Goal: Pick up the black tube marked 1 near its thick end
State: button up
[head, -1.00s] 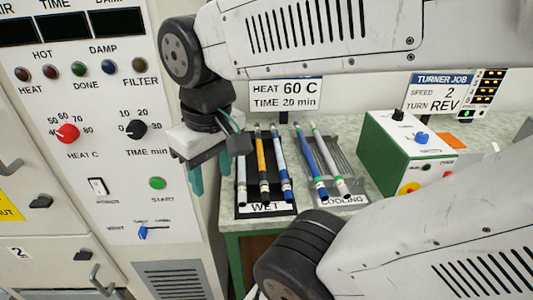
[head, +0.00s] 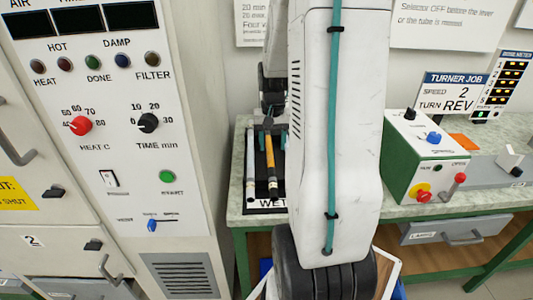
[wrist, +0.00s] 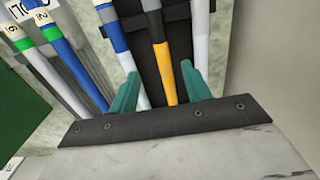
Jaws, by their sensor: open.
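In the wrist view my gripper (wrist: 160,68) is open. Its two teal fingers stand apart, with a tube with an orange section (wrist: 160,60) showing between them. In the head view my gripper (head: 271,130) is over the far part of the black wet rack (head: 262,206), partly hidden by my arm. The orange tube (head: 270,160) lies there beside a grey-white tube (head: 251,170).
A blue-and-white tube (wrist: 118,45) and a pale tube (wrist: 200,35) lie close on either side of the fingers. Blue and green-banded tubes (wrist: 65,55) lie farther left. A green-sided turner box (head: 412,155) stands right of my arm; the heater cabinet (head: 130,130) stands left.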

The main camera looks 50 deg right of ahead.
aim_at(271, 162)
jog(key=shift+s+d+f, duration=0.1)
jog(key=shift+d+f, duration=0.15)
jog(key=shift+f, duration=0.2)
jog(key=f, duration=0.5)
jog(key=w+f, duration=0.1)
jog(key=f, duration=0.1)
jog(key=shift+f, duration=0.15)
grip_shut()
